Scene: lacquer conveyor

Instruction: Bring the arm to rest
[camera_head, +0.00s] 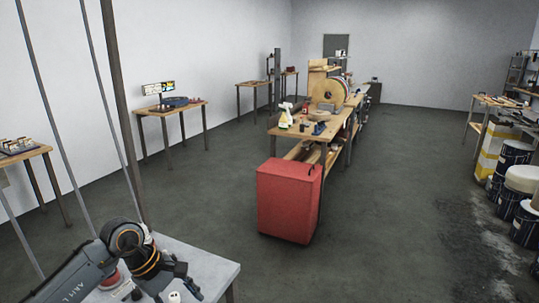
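My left arm comes in from the lower left corner. Its gripper (184,284) is low over a pale grey table (213,262) at the bottom edge. The gripper is small and dark in this view, and I cannot tell whether its fingers are open or shut. A red round thing (110,279) and a small white piece (174,297) show close to the arm, partly hidden by it. My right arm and gripper are not in view.
A red bin (289,202) stands on the floor before a wooden workbench (344,119) with bottles and a large wheel. Side tables (184,108) line the left wall. Dark drums (512,160) stand at the right. Grey floor (400,200) between is clear.

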